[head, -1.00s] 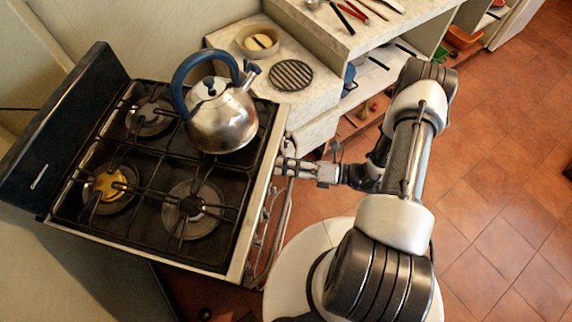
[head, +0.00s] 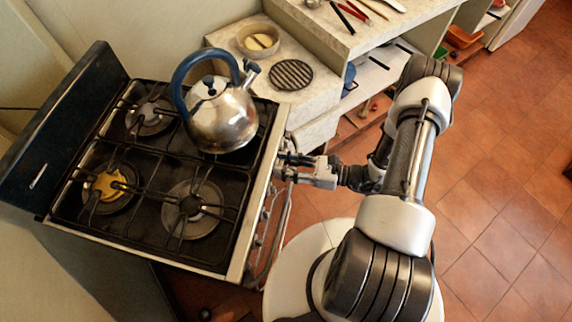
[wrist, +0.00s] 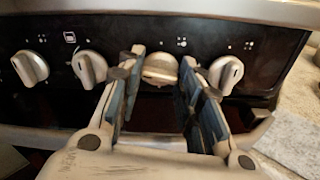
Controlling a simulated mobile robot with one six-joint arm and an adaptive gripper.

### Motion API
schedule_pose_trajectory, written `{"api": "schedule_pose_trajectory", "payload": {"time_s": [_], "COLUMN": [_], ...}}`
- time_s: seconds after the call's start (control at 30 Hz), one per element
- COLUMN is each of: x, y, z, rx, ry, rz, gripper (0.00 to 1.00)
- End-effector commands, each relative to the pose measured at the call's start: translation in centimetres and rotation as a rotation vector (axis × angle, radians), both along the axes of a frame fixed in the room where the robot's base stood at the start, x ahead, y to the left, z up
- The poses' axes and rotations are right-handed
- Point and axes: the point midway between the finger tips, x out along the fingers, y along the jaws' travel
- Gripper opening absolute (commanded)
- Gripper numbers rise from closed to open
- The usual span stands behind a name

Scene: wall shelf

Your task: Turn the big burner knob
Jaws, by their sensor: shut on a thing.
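The stove's front panel (wrist: 120,35) carries a row of silver knobs in the wrist view. My gripper (wrist: 163,58) is shut on one burner knob (wrist: 160,72), with a finger on each side of it. This knob looks turned differently from its neighbours. Other knobs sit at the far left (wrist: 30,67), just left (wrist: 90,69) and right (wrist: 226,74) of my fingers. In the head view my gripper (head: 284,167) is at the stove's front edge, and the held knob is hidden there. I cannot read the panel marks.
The tiled floor (head: 500,200) at right is open.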

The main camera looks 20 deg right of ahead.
Motion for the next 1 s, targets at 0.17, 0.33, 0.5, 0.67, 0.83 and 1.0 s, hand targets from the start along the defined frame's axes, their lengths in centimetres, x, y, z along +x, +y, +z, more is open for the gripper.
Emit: {"api": "schedule_pose_trajectory", "payload": {"time_s": [0.17, 0.33, 0.5, 0.67, 0.83, 1.0], "x": [0.0, 0.0, 0.0, 0.0, 0.0, 0.0], "y": [-0.01, -0.01, -0.01, -0.01, 0.0, 0.0], "z": [0.02, 0.03, 0.03, 0.03, 0.02, 0.01], "rx": [-0.019, -0.026, -0.027, -0.026, -0.027, -0.027], "ry": [-0.034, -0.045, -0.046, -0.045, -0.045, -0.044], "rz": [0.0, 0.0, 0.0, 0.0, 0.0, 0.0], "gripper": [0.09, 0.09, 0.09, 0.34, 0.45, 0.53]}}
